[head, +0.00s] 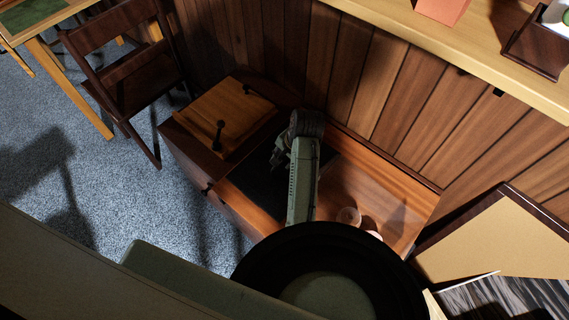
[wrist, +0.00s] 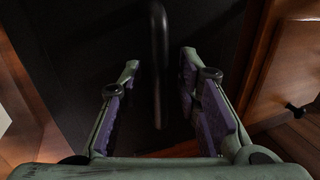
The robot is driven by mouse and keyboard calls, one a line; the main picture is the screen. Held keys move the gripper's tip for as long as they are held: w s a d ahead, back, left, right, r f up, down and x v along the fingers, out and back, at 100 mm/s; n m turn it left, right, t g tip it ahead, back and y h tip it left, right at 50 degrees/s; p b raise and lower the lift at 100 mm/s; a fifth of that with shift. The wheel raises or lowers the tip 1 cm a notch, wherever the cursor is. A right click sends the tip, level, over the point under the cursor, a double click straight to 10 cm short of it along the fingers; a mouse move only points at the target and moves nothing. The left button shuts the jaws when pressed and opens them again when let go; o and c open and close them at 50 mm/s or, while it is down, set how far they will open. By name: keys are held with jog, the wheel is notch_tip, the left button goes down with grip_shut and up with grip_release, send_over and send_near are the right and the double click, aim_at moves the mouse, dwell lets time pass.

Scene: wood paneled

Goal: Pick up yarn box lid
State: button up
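A dark flat panel (head: 252,188), which I take to be the yarn box lid, lies on the wooden cabinet under my gripper (head: 278,156). In the wrist view the dark panel (wrist: 75,50) fills most of the picture. A black bar handle (wrist: 158,100) shows between the two purple-padded fingers of my gripper (wrist: 160,62). The fingers are apart, with visible gaps on both sides of the handle; the right finger is nearer to it. Nothing is gripped. My arm hides part of the panel in the head view.
A tan wooden panel with black handles (head: 232,110) is left of my gripper. A paneled wall (head: 350,60) rises behind, with a shelf (head: 480,55) above. A chair (head: 135,75) stands at left.

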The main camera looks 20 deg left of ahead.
grip_shut()
jog(key=shift+w+r, duration=0.1)
dwell(0.6)
